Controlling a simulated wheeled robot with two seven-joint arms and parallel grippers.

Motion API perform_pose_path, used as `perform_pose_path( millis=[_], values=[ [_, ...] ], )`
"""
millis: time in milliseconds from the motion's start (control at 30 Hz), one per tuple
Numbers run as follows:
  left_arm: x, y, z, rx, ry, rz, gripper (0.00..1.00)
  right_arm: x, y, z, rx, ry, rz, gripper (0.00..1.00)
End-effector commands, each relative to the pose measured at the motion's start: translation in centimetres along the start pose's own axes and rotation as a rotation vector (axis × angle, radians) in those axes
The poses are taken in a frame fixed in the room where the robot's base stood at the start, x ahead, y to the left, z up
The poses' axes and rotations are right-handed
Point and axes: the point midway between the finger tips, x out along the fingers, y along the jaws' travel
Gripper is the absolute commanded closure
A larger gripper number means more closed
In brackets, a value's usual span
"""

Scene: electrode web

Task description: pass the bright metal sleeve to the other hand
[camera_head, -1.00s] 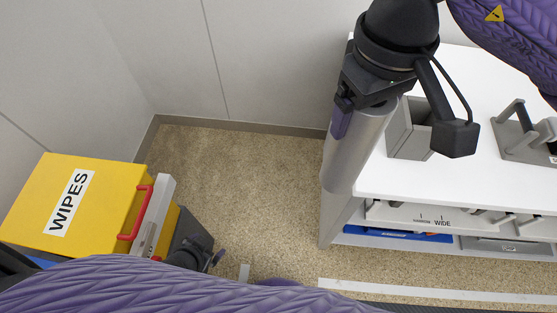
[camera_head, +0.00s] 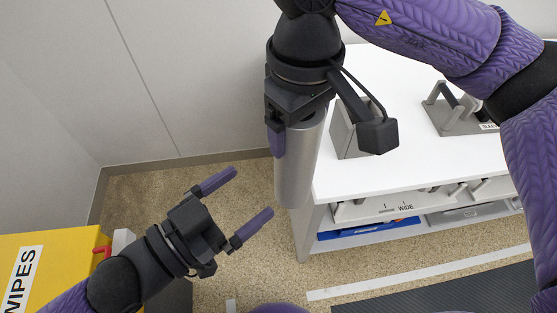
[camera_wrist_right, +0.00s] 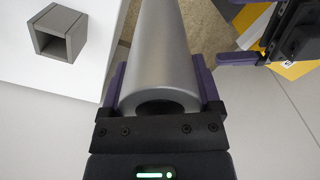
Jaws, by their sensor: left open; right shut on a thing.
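The bright metal sleeve (camera_head: 299,165) is a smooth silver tube hanging upright in the head view, just off the near left edge of the white bench. My right gripper (camera_head: 277,142) is shut on its upper end; the right wrist view shows the sleeve (camera_wrist_right: 163,50) between both purple fingers, its round hollow end near the palm. My left gripper (camera_head: 243,203) is open and empty, left of the sleeve's lower part and apart from it, with its fingers pointing up and right. One left finger also shows in the right wrist view (camera_wrist_right: 238,60).
The white bench (camera_head: 400,100) carries a grey square holder (camera_head: 350,135) and a grey stand (camera_head: 455,115). A shelf below holds a blue item (camera_head: 368,230). A yellow WIPES box (camera_head: 50,250) is at lower left. Speckled floor (camera_head: 140,200) is open between.

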Motion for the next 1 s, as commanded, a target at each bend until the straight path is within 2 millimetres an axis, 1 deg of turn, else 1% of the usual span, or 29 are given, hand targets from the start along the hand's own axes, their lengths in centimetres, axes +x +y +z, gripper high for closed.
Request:
perform_pose_path(
  millis=[33,100,200,300,400,533,767,867,900,967,1000],
  values=[
    [1.2,0.0,-0.3,0.003,0.011,0.003,0.00,0.0,0.0,0.0,0.000,0.000,0.000,0.78],
    [3.1,0.0,-0.3,0.001,0.011,0.000,0.00,0.0,0.0,0.0,0.000,0.000,0.000,0.78],
    [5.7,0.0,-0.2,0.001,0.009,0.002,0.00,0.0,0.0,0.0,0.000,0.000,0.000,0.78],
    [7.8,0.1,-0.2,0.002,0.006,0.004,0.00,0.0,0.0,0.0,0.000,0.000,0.000,0.78],
    [9.2,0.0,-0.1,0.001,0.003,0.002,0.00,0.0,0.0,0.0,0.000,0.000,0.000,0.78],
    [10.1,0.1,-0.1,0.003,0.001,0.003,0.00,0.0,0.0,0.0,0.000,0.000,0.000,0.78],
    [10.2,0.1,-0.1,0.003,0.000,0.003,0.00,0.0,0.0,0.0,0.000,0.000,0.000,0.78],
    [10.2,0.1,-0.1,0.002,0.000,0.003,0.19,0.0,0.0,0.0,0.000,0.000,0.000,0.78],
    [10.2,0.1,-0.1,0.002,0.000,0.003,0.28,0.0,0.0,0.0,0.000,0.000,0.000,0.78],
    [10.2,0.1,-0.1,0.003,0.000,0.002,0.40,0.0,0.0,0.0,0.000,0.000,0.000,0.78],
    [10.1,0.0,-0.1,0.003,0.000,0.002,0.49,0.0,0.0,0.0,0.000,-0.001,0.000,0.78]
  ],
)
